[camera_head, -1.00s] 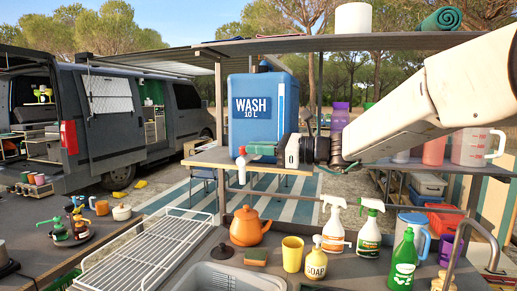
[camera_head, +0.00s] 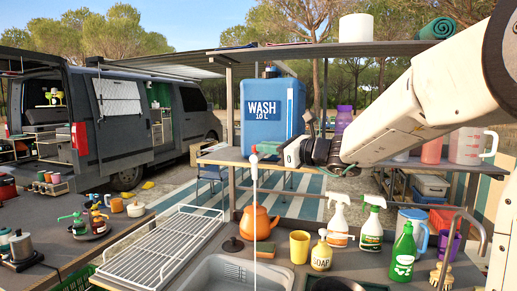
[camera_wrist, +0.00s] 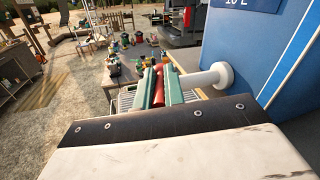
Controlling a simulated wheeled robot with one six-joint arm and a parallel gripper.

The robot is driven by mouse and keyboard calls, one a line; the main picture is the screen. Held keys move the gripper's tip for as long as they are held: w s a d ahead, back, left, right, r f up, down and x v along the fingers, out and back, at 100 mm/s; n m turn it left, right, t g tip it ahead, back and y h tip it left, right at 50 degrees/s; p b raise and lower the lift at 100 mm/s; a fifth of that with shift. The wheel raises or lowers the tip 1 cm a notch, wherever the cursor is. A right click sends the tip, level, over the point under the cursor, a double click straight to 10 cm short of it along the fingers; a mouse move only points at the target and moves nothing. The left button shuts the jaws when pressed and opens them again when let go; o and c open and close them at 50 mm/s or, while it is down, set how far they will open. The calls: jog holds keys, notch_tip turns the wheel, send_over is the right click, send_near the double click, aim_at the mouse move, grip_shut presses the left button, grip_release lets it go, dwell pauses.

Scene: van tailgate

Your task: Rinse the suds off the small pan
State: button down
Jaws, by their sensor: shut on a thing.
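The blue wash water container (camera_head: 272,118) stands on the shelf over the counter. Its white spout (camera_wrist: 205,78) sticks out from its face in the wrist view. My gripper (camera_wrist: 158,88) is shut on the red tap lever (camera_wrist: 159,76), with a green finger on each side. In the head view my gripper (camera_head: 264,148) is in front of the container's lower part. A thin white stream of water (camera_head: 254,215) falls straight from the tap towards the grey sink basin (camera_head: 212,272). I cannot make out the small pan or any suds; the basin's inside is mostly cut off.
A white wire dish rack (camera_head: 165,245) stands left of the basin.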

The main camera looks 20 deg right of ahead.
jog(key=shift+r, duration=0.1)
jog(key=c, duration=1.5)
grip_release()
jog(key=v, duration=0.7)
jog(key=shift+s+d, duration=0.25)
jog(key=shift+s, duration=0.05)
